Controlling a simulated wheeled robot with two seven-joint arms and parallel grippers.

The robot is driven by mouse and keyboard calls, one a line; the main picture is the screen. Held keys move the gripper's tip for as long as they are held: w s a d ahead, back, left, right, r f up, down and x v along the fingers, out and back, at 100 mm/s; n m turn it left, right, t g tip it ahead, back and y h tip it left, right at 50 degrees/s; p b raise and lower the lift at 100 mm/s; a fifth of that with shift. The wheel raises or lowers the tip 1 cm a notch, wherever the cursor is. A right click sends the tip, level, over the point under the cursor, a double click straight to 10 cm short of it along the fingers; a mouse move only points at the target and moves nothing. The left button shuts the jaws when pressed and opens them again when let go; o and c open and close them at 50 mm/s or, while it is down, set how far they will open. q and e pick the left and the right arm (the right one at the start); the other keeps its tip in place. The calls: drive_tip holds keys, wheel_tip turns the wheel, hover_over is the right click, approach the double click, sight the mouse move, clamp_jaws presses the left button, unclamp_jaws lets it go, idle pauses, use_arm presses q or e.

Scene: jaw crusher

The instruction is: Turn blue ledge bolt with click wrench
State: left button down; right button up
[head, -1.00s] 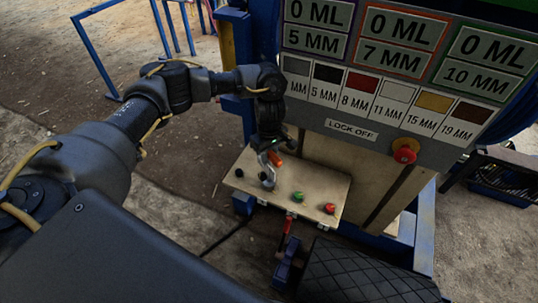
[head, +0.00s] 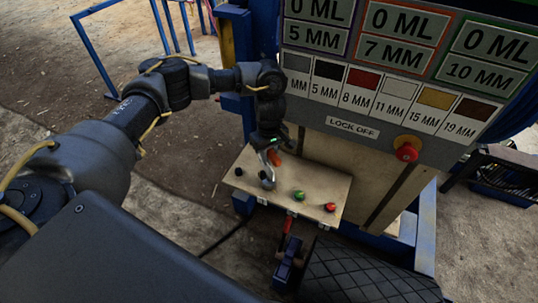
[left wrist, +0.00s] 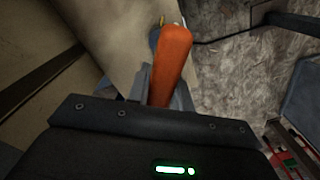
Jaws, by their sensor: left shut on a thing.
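My left gripper (head: 270,145) is shut on the orange handle (head: 275,158) of the click wrench, low over the pale ledge (head: 325,190). The wrench's grey metal head (head: 268,181) is down at the ledge top, between a black knob (head: 239,172) and a green button (head: 298,196). In the left wrist view the orange handle (left wrist: 169,65) stands up from between the fingers. The blue bolt cannot be made out; the wrench head may hide it. I cannot tell whether the wrench sits on it. My right gripper is out of view.
A red button (head: 330,207) sits at the ledge's right end. Behind it rises a grey panel with labels and a red lock-off knob (head: 406,150). A blue post (head: 238,60) stands close behind my left arm. A blue vice-like part (head: 287,265) is below the ledge.

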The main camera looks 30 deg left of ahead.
use_arm(q)
drive_tip(key=shift+m, duration=0.3)
drive_tip(key=shift+b, duration=0.3)
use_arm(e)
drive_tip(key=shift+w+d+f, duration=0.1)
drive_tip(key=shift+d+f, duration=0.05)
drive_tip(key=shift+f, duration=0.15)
use_arm(q)
drive_tip(key=shift+m+b, duration=0.4)
drive_tip(key=shift+m, duration=0.2)
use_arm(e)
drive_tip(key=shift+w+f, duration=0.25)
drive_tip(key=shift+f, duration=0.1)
use_arm(q)
drive_tip(key=shift+m, duration=0.3)
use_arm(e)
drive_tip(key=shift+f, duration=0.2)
use_arm(q)
drive_tip(key=shift+b, duration=0.9)
drive_tip(key=shift+m, duration=0.3)
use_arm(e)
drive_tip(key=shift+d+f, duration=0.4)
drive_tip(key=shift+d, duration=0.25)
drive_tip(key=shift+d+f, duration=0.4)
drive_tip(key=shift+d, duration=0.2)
use_arm(q)
drive_tip(key=shift+b, duration=0.6)
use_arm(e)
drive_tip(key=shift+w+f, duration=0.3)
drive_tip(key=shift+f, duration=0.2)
